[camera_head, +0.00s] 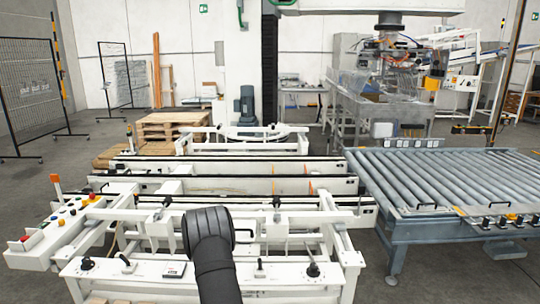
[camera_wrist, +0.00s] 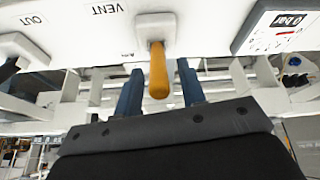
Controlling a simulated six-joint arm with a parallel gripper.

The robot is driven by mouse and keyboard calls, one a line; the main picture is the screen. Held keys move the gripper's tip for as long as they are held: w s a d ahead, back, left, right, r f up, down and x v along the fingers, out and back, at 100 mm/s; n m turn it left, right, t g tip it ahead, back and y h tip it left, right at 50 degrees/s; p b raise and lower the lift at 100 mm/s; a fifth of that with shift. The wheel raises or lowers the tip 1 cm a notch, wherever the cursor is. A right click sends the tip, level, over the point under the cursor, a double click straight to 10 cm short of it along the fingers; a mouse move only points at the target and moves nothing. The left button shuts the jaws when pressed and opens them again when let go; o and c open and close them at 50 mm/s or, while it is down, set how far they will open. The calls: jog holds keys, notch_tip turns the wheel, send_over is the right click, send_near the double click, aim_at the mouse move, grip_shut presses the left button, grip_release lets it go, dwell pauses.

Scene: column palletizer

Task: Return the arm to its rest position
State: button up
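My gripper (camera_wrist: 160,68) shows in the wrist view with its two dark blue fingers spread apart. A yellow-orange lever (camera_wrist: 158,72) hangs from a white mount between the fingers in the picture. Gaps show on both sides of it, and I see no contact; how deep it sits between the fingers is hard to tell. In the head view my dark arm reaches forward to the white front panel (camera_head: 145,283), and my gripper is hidden there.
Near the lever are a VENT label, an OUT label, and a display (camera_wrist: 285,32) reading 0 bar. A white machine frame fills the head view's middle. A roller conveyor (camera_head: 440,180) stands right, pallets (camera_head: 165,127) behind, and a button box (camera_head: 60,225) left.

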jog(key=shift+w+g, duration=0.75)
jog(key=shift+g, duration=0.65)
dwell(0.6)
